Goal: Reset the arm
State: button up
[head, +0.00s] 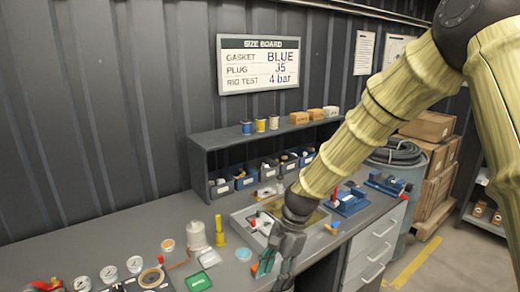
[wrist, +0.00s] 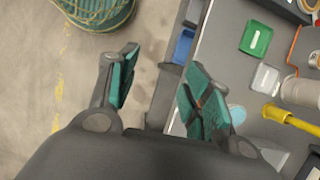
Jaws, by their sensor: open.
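My gripper (head: 272,262) is at the lower middle of the head view, pointing down at the front edge of the workbench (head: 130,228). My arm comes in from the upper right in a yellowish sleeve. In the wrist view my gripper (wrist: 160,88) shows its two green-padded fingers spread apart with nothing between them. The gap lies over the floor and the bench edge. The gripper's height above the bench is hard to tell.
A green tray (head: 198,282), a yellow part (head: 219,230) and a white cylinder (head: 196,236) stand left of my gripper. A grey tray (head: 240,218) and blue vises (head: 348,203) lie behind and right. A green basket (wrist: 95,12) is on the floor.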

jog(key=s+d+f+n+t+h, duration=0.15)
jog(key=s+d+f, duration=0.35)
jog(key=f, duration=0.7)
jog(key=s+d+f+n+g, duration=0.15)
jog(key=s+d+f, duration=0.3)
jog(key=f, duration=0.75)
jog(key=s+d+f+n+t+h, duration=0.1)
jog(key=s+d+f+n, duration=0.2)
jog(key=s, duration=0.8)
jog(key=s+d+f+n+t+h, duration=0.1)
jog(key=s+d+f+n, duration=0.3)
jog(key=s, duration=0.7)
notch_tip(320, 180, down, 4)
jog(key=shift+d+r, duration=0.1)
jog(key=shift+d, duration=1.1)
